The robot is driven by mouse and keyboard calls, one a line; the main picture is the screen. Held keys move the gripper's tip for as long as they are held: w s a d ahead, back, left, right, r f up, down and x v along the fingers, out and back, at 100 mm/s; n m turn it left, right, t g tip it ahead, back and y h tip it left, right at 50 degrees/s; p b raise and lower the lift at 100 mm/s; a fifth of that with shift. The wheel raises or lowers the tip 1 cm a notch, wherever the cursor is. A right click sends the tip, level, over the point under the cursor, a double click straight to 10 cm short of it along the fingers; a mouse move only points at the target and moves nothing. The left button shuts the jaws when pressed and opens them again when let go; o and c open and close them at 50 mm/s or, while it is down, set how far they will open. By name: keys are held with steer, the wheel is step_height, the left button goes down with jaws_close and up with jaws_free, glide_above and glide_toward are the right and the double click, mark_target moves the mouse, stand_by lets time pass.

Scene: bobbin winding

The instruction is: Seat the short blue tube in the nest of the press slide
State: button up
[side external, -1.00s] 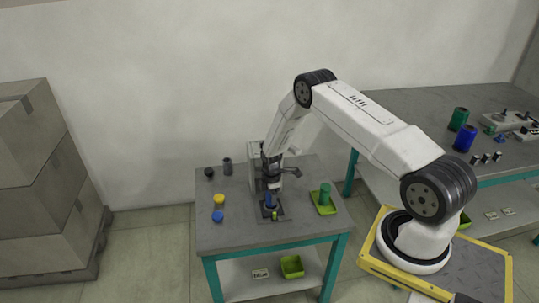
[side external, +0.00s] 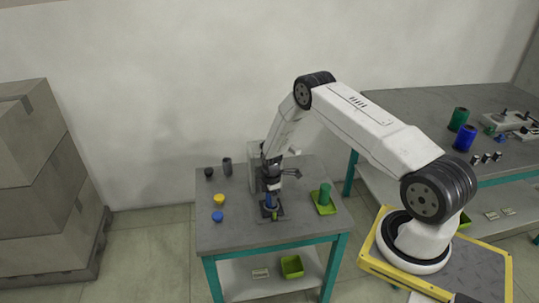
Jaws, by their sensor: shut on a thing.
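The short blue tube (side external: 269,201) is upright in my gripper (side external: 271,190), which is shut on it. The tube is over the dark base of the press slide (side external: 279,214), at the front of the press (side external: 254,163). The tube's lower end is at or just above the nest; I cannot tell whether it is in it. The nest itself is hidden behind the tube and the fingers.
A green tube (side external: 324,192) stands in a lime tray (side external: 325,206) to the right. Yellow (side external: 218,200) and blue (side external: 217,216) round pieces lie to the left. Dark cylinders (side external: 227,166) stand at the back left. The table's front is clear.

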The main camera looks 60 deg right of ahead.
steer(key=shift+f, duration=0.6)
stand_by(0.3)
steer(key=o, duration=1.3)
steer(key=shift+r, duration=0.1)
steer(key=shift+r, duration=3.45)
steer(key=shift+r, duration=0.1)
